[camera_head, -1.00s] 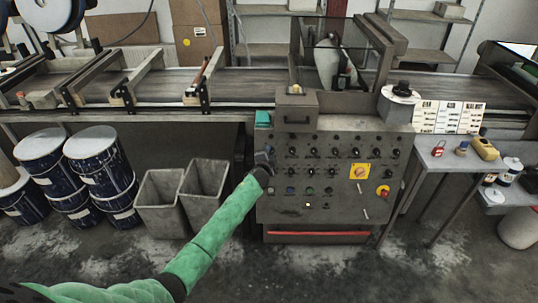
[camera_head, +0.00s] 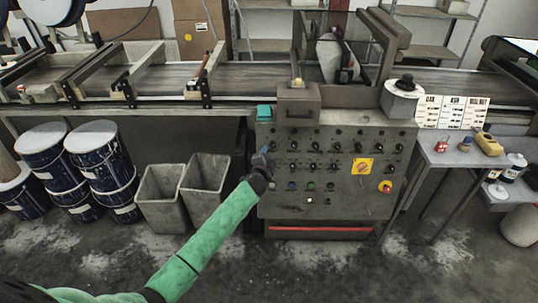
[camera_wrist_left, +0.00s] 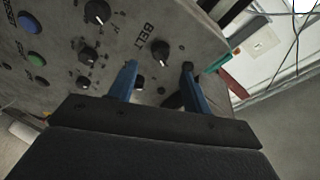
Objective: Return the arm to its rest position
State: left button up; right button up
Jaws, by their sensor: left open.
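My left arm, in a green sleeve, reaches in from the lower left of the head view. Its gripper (camera_head: 263,160) is at the left side of the grey control panel (camera_head: 340,205). In the left wrist view the gripper (camera_wrist_left: 162,80) shows two blue fingers spread apart with nothing held between them. Behind the fingers is the panel face with black knobs, one under the label BELT (camera_wrist_left: 160,50). A green button (camera_wrist_left: 37,59) and a blue button (camera_wrist_left: 28,22) are at the left there. I cannot tell the exact gap between fingertips and panel. My right gripper is not in view.
The conveyor (camera_head: 240,78) runs behind the panel. Two grey bins (camera_head: 161,205) and several dark blue drums (camera_head: 95,150) stand at the left. A side table (camera_head: 450,158) at the right holds a red padlock (camera_head: 441,146) and a yellow object (camera_head: 488,144). The floor in front is clear.

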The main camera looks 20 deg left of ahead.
pick_arm(q)
jog(key=shift+s+r, duration=0.1)
jog(key=shift+s, duration=0.3)
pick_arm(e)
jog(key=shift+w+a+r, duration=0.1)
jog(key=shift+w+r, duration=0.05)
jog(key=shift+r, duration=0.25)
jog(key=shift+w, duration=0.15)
pick_arm(q)
jog(key=s+d+f+n+g, duration=0.3)
jog(key=s+f+n+g, duration=0.2)
jog(key=s+f, duration=0.65)
jog(key=s+d+f+n+g, duration=0.3)
jog(key=s+f+n+g, duration=0.35)
jog(key=s, duration=0.75)
jog(key=s+d+f+g, duration=0.1)
jog(key=s+f, duration=0.4)
jog(key=s, duration=0.6)
jog(key=s+d+f+g+h, duration=0.1)
jog(key=s+d+f, duration=0.1)
jog(key=s+f, duration=0.4)
jog(key=s+d+f+g+h, duration=0.1)
jog(key=s+f, duration=0.4)
jog(key=s, duration=1)
jog(key=shift+s+d+f+m, duration=0.25)
jog(key=shift+s+d+m, duration=0.05)
jog(key=shift+d+m, duration=0.15)
